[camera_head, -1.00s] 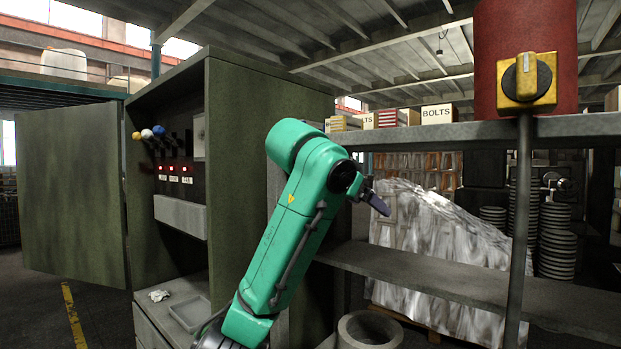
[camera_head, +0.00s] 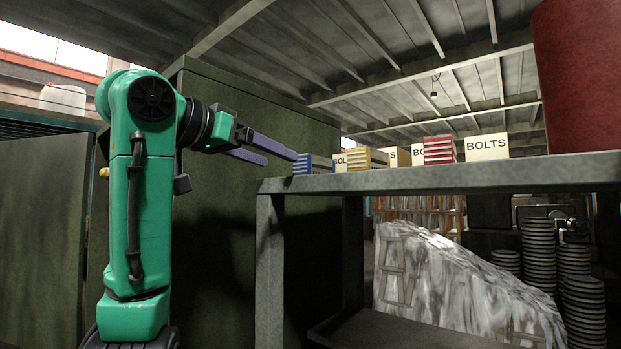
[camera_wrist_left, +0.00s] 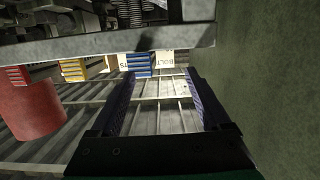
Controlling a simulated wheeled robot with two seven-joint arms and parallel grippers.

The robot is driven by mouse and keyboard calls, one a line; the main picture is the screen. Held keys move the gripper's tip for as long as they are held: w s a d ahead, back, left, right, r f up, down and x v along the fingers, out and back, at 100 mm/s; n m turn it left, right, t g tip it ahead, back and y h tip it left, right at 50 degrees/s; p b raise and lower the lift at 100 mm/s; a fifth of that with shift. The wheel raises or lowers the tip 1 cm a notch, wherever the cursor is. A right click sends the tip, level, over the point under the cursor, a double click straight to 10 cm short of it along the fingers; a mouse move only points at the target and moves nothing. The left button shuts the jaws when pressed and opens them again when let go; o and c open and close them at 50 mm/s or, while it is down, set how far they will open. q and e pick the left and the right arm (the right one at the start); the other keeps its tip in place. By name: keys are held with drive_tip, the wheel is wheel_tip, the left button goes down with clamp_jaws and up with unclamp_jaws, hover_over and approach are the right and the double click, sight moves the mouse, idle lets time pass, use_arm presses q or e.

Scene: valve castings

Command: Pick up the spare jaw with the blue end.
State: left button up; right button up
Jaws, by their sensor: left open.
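The spare jaw with the blue end does not show now; my left arm and the cabinet's side cover the place where blue, white and yellow ends showed before. A small yellow end (camera_head: 104,172) peeks out at the left edge of my arm. My left gripper (camera_head: 281,158) is open and empty, its two purple fingers pointing right past the cabinet side, close to the left end of the shelf top in the picture. In the left wrist view its fingers (camera_wrist_left: 160,82) stand wide apart with nothing held between them. My right gripper is not in view.
The green cabinet (camera_head: 245,230) stands behind my arm. A grey shelf (camera_head: 420,180) carries a blue-striped box (camera_head: 303,165), several bolt boxes (camera_head: 487,147) and a red cylinder (camera_head: 580,80). A wrapped pile (camera_head: 450,285) and stacked discs (camera_head: 538,255) are beyond it.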

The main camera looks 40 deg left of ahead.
sight(302, 155)
use_arm(q)
drive_tip(key=w+d+p, duration=0.2)
drive_tip(key=w, duration=0.1)
drive_tip(key=w+d+r+p, duration=0.1)
drive_tip(key=w, duration=0.1)
drive_tip(key=shift+w, duration=0.25)
drive_tip(key=w, duration=0.1)
drive_tip(key=w+a+p, duration=0.1)
drive_tip(key=w, duration=0.2)
drive_tip(key=shift+a+f+p, duration=0.15)
drive_tip(key=shift+f+p, duration=0.15)
drive_tip(key=shift+f, duration=0.1)
drive_tip(key=shift+w+f, duration=0.15)
drive_tip(key=shift+w, duration=0.2)
drive_tip(key=shift+d, duration=0.4)
drive_tip(key=shift+s+d, duration=0.25)
drive_tip(key=shift+c, duration=0.2)
drive_tip(key=shift+s+r, duration=0.2)
drive_tip(key=c, duration=0.5)
drive_tip(key=shift+a, duration=0.15)
clamp_jaws()
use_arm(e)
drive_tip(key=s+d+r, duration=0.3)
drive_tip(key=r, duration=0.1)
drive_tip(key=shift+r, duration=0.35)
